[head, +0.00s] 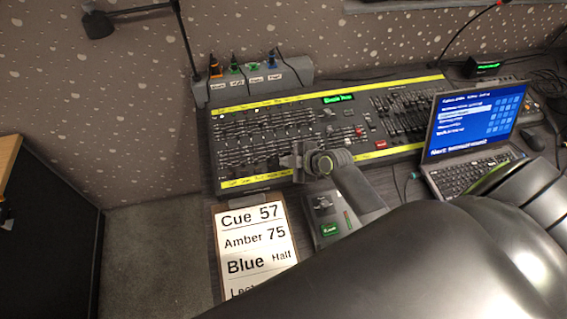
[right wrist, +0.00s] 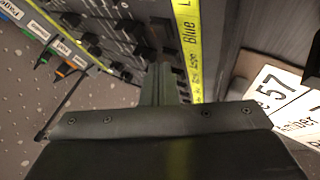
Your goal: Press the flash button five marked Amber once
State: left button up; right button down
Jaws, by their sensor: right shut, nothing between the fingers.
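The lighting console (head: 290,110) shows in the head view with rows of faders and small dark buttons. A yellow label strip (head: 236,183) runs along its near edge. My right gripper (head: 266,165) is shut and empty, over the near left part of the console. In the right wrist view the closed fingers (right wrist: 161,72) point at the dark buttons beside the yellow strip (right wrist: 187,30), where the word Blue is readable. I cannot make out the Amber marking or its flash button, nor whether the fingertips touch a button. My left gripper is not in view.
A cue sheet (head: 250,262) lies in front of the console, beside a small box (head: 326,232) with a green display. An open laptop (head: 470,130) stands at the right. A grey box (head: 262,78) with labelled plugs is behind the console. A lamp (head: 98,24) hangs at upper left.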

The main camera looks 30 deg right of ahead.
jog(key=shift+r, duration=0.5)
jog(key=r+p, duration=0.4)
jog(key=r, duration=0.1)
jog(key=shift+s+a, duration=0.1)
jog(key=shift+s, duration=0.15)
dwell(0.8)
